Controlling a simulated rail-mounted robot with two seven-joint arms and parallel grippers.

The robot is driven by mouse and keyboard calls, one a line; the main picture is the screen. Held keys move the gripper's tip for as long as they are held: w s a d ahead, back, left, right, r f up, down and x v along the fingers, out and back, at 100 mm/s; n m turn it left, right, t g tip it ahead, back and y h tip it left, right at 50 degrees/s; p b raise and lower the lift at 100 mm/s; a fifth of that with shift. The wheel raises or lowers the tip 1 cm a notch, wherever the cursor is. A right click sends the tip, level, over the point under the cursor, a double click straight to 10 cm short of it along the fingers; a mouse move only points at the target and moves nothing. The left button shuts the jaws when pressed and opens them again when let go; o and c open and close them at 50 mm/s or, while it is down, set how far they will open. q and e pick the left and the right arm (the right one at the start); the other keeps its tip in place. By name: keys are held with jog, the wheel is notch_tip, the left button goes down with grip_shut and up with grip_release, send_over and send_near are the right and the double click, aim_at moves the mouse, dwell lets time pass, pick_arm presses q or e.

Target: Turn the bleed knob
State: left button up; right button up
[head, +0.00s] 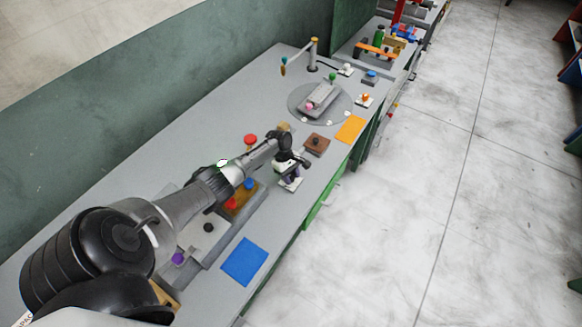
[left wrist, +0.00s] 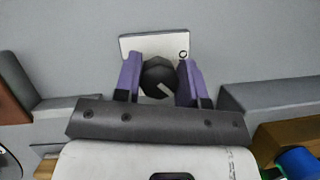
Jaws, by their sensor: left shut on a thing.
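The bleed knob (left wrist: 153,72) is a black round knob with a white pointer line, on a white plate (left wrist: 136,43) with a small black ring mark at its corner. In the left wrist view the pointer line slants down to the right. My left gripper (left wrist: 160,80) has its two purple fingers shut on the knob, one on each side. In the head view my left gripper (head: 288,174) is over the white plate (head: 291,185) near the bench's front edge, and the knob is mostly hidden there. My right gripper is not in view.
A brown block with a dark knob (head: 317,143) and an orange mat (head: 351,129) lie beyond my gripper. A box with red and blue buttons (head: 240,198) is close on the near side. A blue mat (head: 244,262) lies nearer. A round plate (head: 297,103) is farther back.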

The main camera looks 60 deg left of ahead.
pick_arm(q)
jog(key=n+p, duration=0.1)
jog(key=p, duration=0.1)
jog(key=n+t+p, duration=0.1)
jog(key=n+p, duration=0.1)
jog(key=n+t+p, duration=0.1)
jog(key=n+p, duration=0.1)
jog(key=shift+r+y, duration=0.3)
jog(key=shift+y, duration=0.1)
jog(key=shift+w+f+n+t+y+p, duration=0.1)
jog(key=shift+n+t+y+p, duration=0.2)
jog(key=shift+n+p, duration=0.65)
jog(key=shift+f+n+t+y+p, duration=0.15)
jog(key=shift+n+y+p, duration=0.35)
jog(key=shift+n, duration=0.75)
jog(key=o, duration=0.9)
